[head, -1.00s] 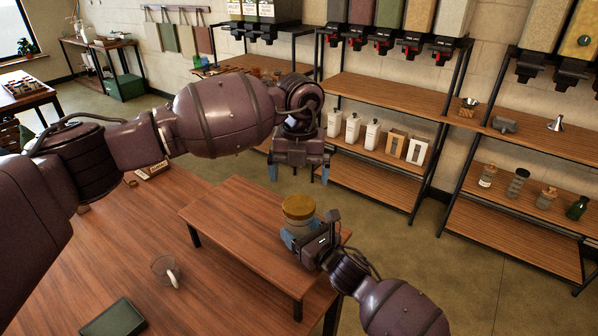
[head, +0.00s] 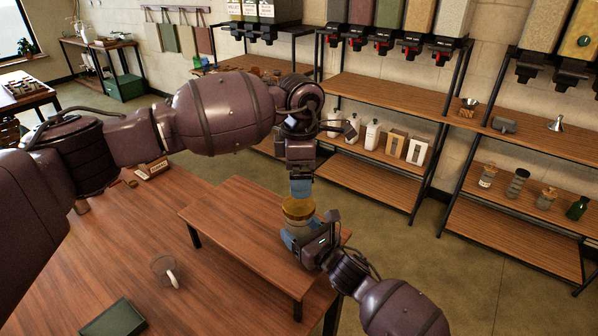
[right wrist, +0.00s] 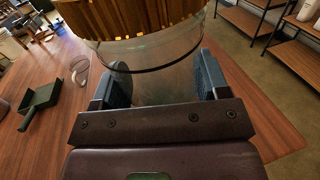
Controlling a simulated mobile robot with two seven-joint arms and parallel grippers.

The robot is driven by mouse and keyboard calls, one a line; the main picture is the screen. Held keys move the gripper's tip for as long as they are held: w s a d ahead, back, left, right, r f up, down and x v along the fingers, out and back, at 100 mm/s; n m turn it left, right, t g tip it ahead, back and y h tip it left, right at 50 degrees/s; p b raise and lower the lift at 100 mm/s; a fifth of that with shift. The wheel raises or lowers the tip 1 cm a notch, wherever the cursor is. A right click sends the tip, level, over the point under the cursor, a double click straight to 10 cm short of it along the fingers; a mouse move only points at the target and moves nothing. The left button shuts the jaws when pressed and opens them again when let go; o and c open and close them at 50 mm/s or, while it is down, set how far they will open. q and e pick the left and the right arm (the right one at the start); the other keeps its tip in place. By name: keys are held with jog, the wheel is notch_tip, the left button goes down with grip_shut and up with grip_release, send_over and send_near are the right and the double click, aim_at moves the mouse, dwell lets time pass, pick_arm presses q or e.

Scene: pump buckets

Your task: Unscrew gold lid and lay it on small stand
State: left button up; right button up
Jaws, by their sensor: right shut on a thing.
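A glass jar with a ribbed gold lid (head: 298,208) stands upright near the right end of the low wooden stand (head: 235,215). My right gripper (head: 297,238) is shut on the jar's body below the lid. In the right wrist view, the clear glass jar (right wrist: 160,70) sits between the two blue pads of that gripper, with the gold lid (right wrist: 140,18) above them. My left gripper (head: 301,188) points down just above the lid. Its fingers appear edge-on, so their gap is hidden, and I cannot tell whether they touch the lid.
The stand's left and middle top is clear. Shelves with white bottles (head: 372,135) and several jars (head: 517,183) stand behind.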

aim_at(299, 204)
pick_arm(q)
jog(key=m, duration=1.2)
jog(key=shift+m, duration=0.3)
jog(key=m, duration=0.6)
jog(key=shift+m, duration=0.3)
jog(key=m, duration=0.6)
jog(key=shift+f+m, duration=0.2)
jog(key=shift+m, duration=0.1)
jog(key=shift+f, duration=3.8)
